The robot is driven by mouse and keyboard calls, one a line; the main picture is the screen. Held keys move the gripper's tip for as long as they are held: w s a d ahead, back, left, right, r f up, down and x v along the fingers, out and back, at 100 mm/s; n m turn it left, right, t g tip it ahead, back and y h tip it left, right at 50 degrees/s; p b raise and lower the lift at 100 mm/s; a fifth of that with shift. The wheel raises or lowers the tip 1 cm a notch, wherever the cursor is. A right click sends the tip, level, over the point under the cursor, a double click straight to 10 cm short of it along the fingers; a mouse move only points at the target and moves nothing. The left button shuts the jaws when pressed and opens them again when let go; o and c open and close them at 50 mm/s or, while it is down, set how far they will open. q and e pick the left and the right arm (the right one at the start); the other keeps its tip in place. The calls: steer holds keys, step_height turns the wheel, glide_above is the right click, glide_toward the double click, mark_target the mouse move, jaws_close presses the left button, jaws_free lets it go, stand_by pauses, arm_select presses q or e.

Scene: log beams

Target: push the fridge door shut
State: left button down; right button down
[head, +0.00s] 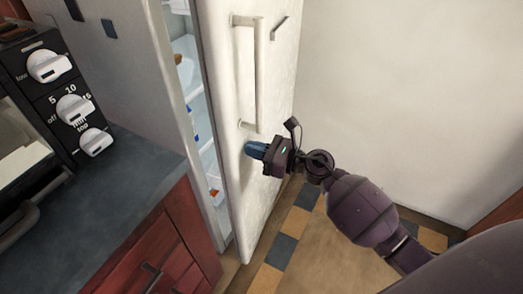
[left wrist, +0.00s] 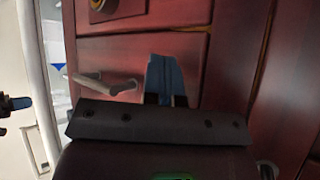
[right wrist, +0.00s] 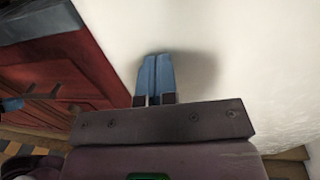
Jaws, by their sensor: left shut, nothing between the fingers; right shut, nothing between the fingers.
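The white fridge door (head: 232,90) stands partly open in the head view, its bar handle (head: 258,75) on the outer face. A gap at its left shows the fridge interior (head: 187,80) with shelves and a few items. My right gripper (head: 252,150) is shut and empty, its blue fingertips at the door's outer face just below the handle. In the right wrist view the fingertips (right wrist: 155,62) are against or very near the white door (right wrist: 230,60); I cannot tell if they touch. My left gripper (left wrist: 164,62) is shut and empty, facing red cabinet fronts; it is outside the head view.
A dark counter (head: 100,190) with a black knobbed appliance (head: 60,85) is at left, above red drawers (head: 165,245). A metal drawer handle (left wrist: 105,84) sits near my left gripper. A white wall (head: 410,90) and tiled floor (head: 310,250) lie to the right.

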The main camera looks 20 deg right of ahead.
arm_select(q)
steer(key=shift+d, duration=0.1)
arm_select(e)
steer(key=x, duration=0.6)
steer(key=shift+w+a, duration=0.2)
steer(key=shift+f, duration=0.1)
